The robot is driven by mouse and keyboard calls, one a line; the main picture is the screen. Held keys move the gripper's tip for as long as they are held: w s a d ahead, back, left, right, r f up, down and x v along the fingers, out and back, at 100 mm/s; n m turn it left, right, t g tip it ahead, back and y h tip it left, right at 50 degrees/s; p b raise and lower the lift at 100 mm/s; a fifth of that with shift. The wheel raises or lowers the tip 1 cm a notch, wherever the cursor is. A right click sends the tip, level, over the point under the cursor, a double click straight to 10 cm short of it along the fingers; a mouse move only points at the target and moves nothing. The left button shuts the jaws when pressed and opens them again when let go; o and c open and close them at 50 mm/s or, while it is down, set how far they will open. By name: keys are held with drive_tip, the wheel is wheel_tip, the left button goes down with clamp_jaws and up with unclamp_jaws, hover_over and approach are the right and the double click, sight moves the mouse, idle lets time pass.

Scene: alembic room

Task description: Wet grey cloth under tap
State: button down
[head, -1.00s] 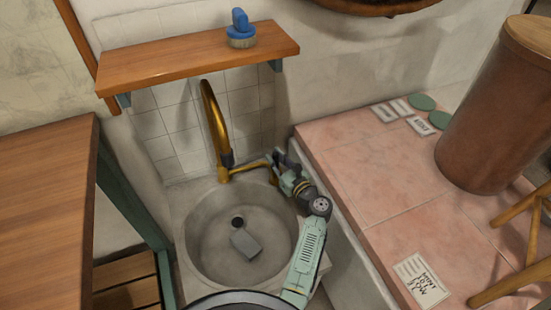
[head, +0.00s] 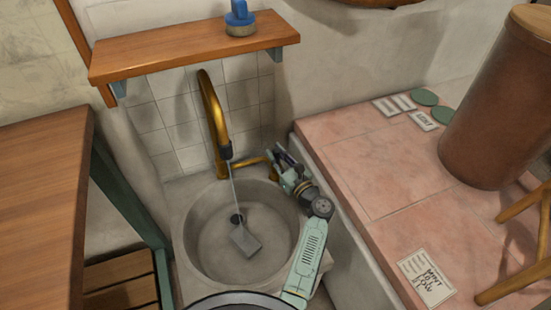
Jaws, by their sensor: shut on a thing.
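The grey cloth (head: 245,241) lies flat in the bottom of the round stone sink (head: 197,262), just beside the dark drain hole (head: 237,219). The brass tap (head: 211,108) arches over the sink. A thin stream of water (head: 235,188) runs from its spout down to the cloth. My gripper (head: 275,160) is at the right end of the brass tap handle (head: 252,161) and is shut on it. The fingers are small and partly hidden at this angle.
A wooden shelf (head: 190,50) with a blue-handled brush (head: 240,20) hangs above the tap. A pink tiled ledge (head: 370,170) bearing cards, green discs and a brown bin (head: 495,110) is at right. A wooden counter (head: 40,200) stands at left.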

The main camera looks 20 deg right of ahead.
drive_tip(key=shift+s+f+t+b, duration=0.3)
drive_tip(key=shift+f+t+b, duration=0.1)
drive_tip(key=shift+b, duration=0.7)
drive_tip(key=shift+s+r+t+b, duration=0.15)
drive_tip(key=shift+r+t+b, duration=0.15)
drive_tip(key=shift+r+b, duration=0.05)
drive_tip(key=c, duration=1.4)
unclamp_jaws()
drive_tip(key=shift+c, duration=0.2)
drive_tip(key=v, duration=0.7)
drive_tip(key=shift+s+y, duration=0.2)
drive_tip(key=shift+y, duration=0.2)
drive_tip(key=shift+d+f, duration=0.1)
drive_tip(key=shift+d, duration=0.05)
